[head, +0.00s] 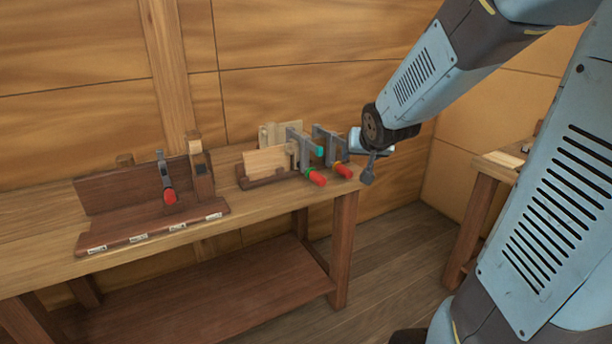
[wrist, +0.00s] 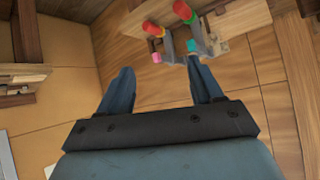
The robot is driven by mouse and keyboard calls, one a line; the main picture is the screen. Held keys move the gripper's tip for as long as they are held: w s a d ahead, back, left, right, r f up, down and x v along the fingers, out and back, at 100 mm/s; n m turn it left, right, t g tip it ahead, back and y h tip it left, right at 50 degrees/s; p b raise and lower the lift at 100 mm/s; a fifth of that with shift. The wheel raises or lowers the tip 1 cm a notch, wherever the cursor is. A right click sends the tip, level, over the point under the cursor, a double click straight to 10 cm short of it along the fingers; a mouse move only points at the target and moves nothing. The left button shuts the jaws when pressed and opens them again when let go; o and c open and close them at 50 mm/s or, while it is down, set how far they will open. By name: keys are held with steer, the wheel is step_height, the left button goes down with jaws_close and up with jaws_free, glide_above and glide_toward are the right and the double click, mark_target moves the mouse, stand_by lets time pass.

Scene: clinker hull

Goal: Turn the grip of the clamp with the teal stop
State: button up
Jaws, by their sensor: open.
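The clamp with the teal stop (head: 319,151) stands near the right end of the bench, with a red grip (head: 317,179) that has a green collar. In the wrist view its teal stop (wrist: 193,46) and red grip (wrist: 182,10) show at the top, by the right finger. A second grey clamp stands beside it, with a red grip (head: 343,170) with a yellow collar; its pink stop (wrist: 157,57) shows in the wrist view. My gripper (head: 369,167) is open and empty, to the right of both clamps. Its fingers (wrist: 162,82) point towards them, apart from the red grips.
A dark wooden rack (head: 130,205) stands further left on the bench (head: 40,245), holding another clamp with a red grip (head: 169,196). Wooden pieces (head: 264,163) stand just left of the two clamps. Another bench (head: 487,176) is at the right, with open floor between.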

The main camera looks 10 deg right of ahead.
steer(key=w+f+m+t+y, duration=0.1)
steer(key=w+f+t+y, duration=0.15)
steer(key=w+f, duration=0.75)
steer(key=m+t+y, duration=0.4)
steer(key=t, duration=0.1)
glide_toward(317, 177)
steer(key=x, duration=0.4)
steer(key=d+f+x, duration=0.1)
steer(key=x, duration=0.7)
steer(key=shift+w+d+f, duration=0.15)
steer(key=shift+w+f, duration=0.1)
steer(key=shift+f, duration=0.05)
steer(key=c, duration=1)
